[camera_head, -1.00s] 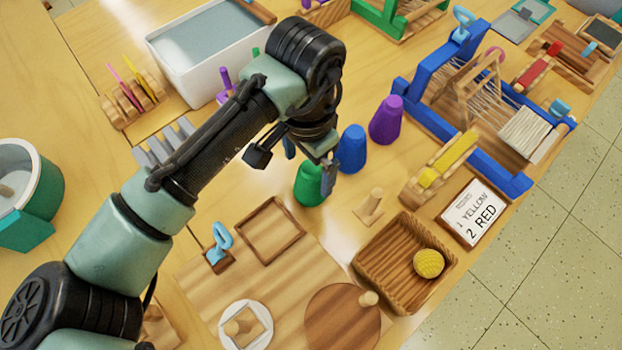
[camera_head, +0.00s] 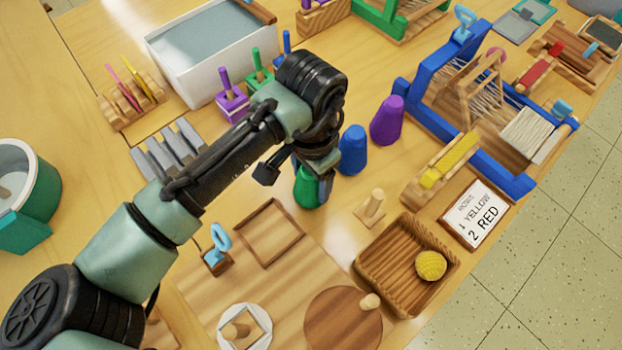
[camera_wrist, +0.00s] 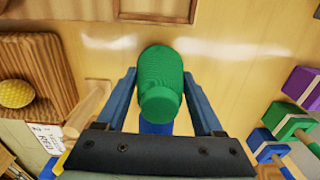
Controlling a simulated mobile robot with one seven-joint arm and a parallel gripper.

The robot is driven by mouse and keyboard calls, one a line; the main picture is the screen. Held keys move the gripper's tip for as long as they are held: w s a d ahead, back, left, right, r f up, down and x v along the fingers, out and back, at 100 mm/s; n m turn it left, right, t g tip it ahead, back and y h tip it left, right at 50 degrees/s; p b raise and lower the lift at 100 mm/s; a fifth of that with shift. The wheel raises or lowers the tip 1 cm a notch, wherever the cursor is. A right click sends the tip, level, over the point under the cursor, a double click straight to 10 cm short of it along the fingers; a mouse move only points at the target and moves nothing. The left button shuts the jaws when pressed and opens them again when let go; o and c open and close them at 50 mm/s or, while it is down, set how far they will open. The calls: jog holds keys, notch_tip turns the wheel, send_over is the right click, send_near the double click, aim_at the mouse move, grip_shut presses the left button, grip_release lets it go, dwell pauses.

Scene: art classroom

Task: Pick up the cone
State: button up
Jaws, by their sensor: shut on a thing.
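The green cone (camera_head: 305,190) stands on the wooden table, partly hidden by my gripper (camera_head: 314,180) in the head view. In the wrist view the green cone (camera_wrist: 162,75) sits between the two blue-grey fingers of my gripper (camera_wrist: 159,78), which are shut on its sides. A blue cone (camera_head: 353,150) stands just behind and right of it. A purple cone (camera_head: 386,120) stands farther back to the right.
A wooden peg (camera_head: 371,207) stands close to the right of the green cone. A wooden basket (camera_head: 385,262) holds a yellow ball (camera_head: 431,265). A square wooden frame (camera_head: 269,233) lies to the front left. A blue loom (camera_head: 410,85) stands at right.

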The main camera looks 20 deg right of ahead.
jog(key=shift+c, duration=1.2)
jog(key=shift+r, duration=0.1)
notch_tip(320, 180, up, 10)
jog(key=shift+f+p, duration=0.1)
jog(key=shift+p, duration=0.85)
